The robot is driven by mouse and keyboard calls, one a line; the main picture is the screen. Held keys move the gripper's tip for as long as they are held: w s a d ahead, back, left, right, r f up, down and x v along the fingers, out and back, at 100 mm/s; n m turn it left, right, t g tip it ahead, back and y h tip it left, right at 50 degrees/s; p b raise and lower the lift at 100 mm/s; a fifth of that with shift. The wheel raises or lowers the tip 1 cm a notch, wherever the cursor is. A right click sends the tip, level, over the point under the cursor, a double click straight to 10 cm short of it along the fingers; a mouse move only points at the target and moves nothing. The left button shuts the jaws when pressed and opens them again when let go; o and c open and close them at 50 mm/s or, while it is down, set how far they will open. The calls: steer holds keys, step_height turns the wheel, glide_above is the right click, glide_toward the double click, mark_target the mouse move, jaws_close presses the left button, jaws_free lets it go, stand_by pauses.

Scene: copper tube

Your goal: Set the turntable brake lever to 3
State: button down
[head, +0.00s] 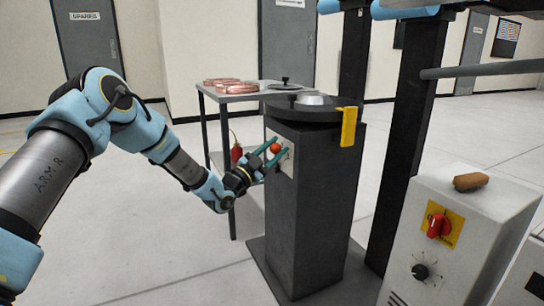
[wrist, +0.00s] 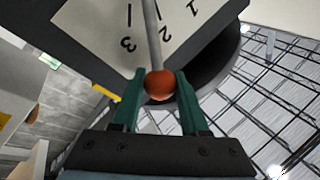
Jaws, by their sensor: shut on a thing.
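The brake lever ends in an orange ball knob (wrist: 160,84) on a thin grey rod (wrist: 151,35). A white dial plate (wrist: 95,40) with tick marks and the numerals 1, 2 and 3 lies behind it. In the wrist view the rod lies between the 3 and the 2. My gripper (wrist: 159,92) has its green fingers shut on the knob, one on each side. In the head view my gripper (head: 271,158) reaches the dial plate (head: 287,162) on the dark turntable pedestal (head: 318,205), with the knob (head: 275,148) between the fingers.
The round turntable top (head: 305,110) carries a yellow tab (head: 348,126). A grey cabinet (head: 455,220) with a red switch (head: 438,225) stands at right. Floor at front left is clear.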

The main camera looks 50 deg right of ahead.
steer(key=shift+s+a+f+m+g+b, duration=0.2)
steer(key=shift+s+f+m+g+b, duration=0.25)
steer(key=shift+m+b, duration=0.35)
steer(key=shift+s+a+f+m+g+b, duration=0.15)
steer(key=shift+s+f+m+g+b, duration=0.25)
steer(key=shift+m+g+b, duration=0.25)
steer(key=c, duration=0.7)
jaws_free()
steer(key=shift+a, duration=0.1)
steer(key=p+v, duration=0.1)
steer(key=v, duration=0.9)
steer(key=shift+a+f, duration=0.25)
steer(key=shift+f, duration=0.15)
